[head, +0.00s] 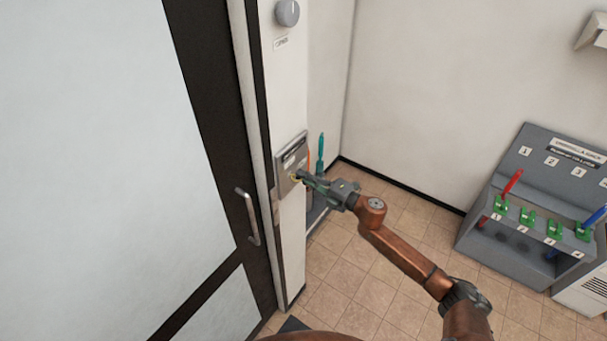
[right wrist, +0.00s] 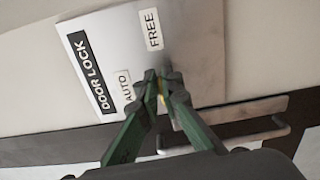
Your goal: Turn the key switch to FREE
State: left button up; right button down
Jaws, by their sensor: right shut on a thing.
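The key switch plate (head: 284,165) is a grey metal panel on the white post beside the door. In the right wrist view the plate (right wrist: 190,60) shows the labels DOOR LOCK, AUTO (right wrist: 127,87) and FREE (right wrist: 152,29). My right gripper (head: 300,177) reaches the plate, and in the right wrist view its green fingers (right wrist: 164,78) close on a small yellowish key (right wrist: 162,92). The fingers hide most of the key, so I cannot tell its exact angle. My left gripper is not in view.
A dark-framed door with a metal handle (head: 249,217) is left of the post. A round grey knob (head: 287,13) is above the plate. A grey umbrella rack (head: 510,235) stands at the right. Tiled floor (head: 345,290) lies between.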

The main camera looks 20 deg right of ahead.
jog(key=shift+d+m, duration=0.1)
jog(key=shift+m, duration=0.3)
jog(key=c, duration=2.1)
grip_release()
jog(key=v, duration=1.2)
